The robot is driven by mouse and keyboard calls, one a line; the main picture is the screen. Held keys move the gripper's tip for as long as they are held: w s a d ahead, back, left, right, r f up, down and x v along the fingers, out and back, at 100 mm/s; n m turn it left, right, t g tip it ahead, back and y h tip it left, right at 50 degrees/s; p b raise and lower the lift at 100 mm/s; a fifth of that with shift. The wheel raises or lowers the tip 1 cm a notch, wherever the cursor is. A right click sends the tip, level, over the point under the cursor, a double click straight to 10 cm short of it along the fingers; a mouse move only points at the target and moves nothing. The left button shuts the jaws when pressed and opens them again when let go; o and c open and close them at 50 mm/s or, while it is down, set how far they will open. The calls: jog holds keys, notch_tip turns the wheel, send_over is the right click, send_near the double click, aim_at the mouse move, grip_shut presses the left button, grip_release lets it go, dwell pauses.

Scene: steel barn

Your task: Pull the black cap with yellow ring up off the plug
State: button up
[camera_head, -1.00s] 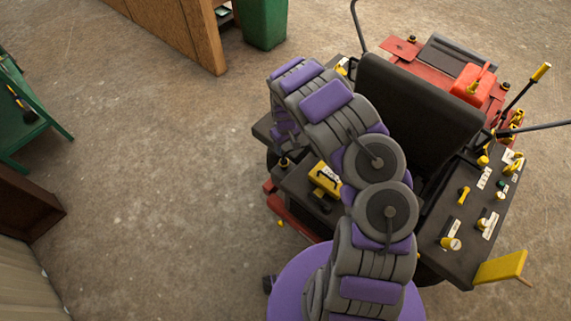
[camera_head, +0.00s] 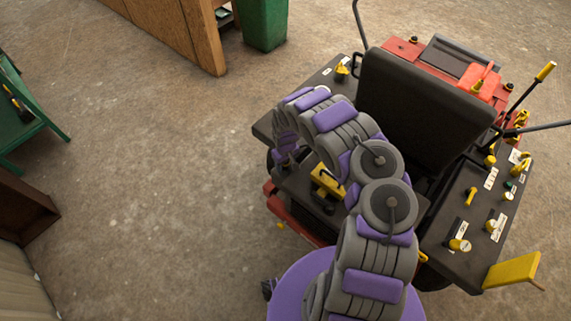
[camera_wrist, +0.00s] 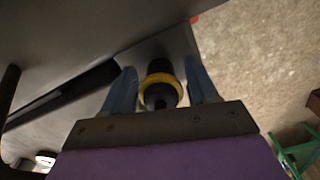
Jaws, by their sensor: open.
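The black cap with its yellow ring (camera_wrist: 160,80) shows in the middle of the wrist view, above a dark panel. My gripper (camera_wrist: 162,88) has its two blue-grey fingers apart, one on each side of the cap. I cannot tell whether either finger touches it. In the head view my arm reaches over the left side of the red and black machine, and my gripper (camera_head: 283,160) points down there. The cap is hidden behind my gripper and arm in the head view. The plug under the cap cannot be seen.
The machine's black seat (camera_head: 415,105) stands right of my arm. A yellow-handled part (camera_head: 326,183) sits close to my arm. A right-hand panel (camera_head: 470,215) carries several yellow levers. A green bin (camera_head: 264,22) and a green bench (camera_head: 22,118) stand apart; floor on the left is clear.

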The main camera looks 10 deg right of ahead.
jog(key=shift+a, duration=0.15)
jog(key=shift+c, duration=0.9)
grip_shut()
jog(key=shift+r, duration=0.1)
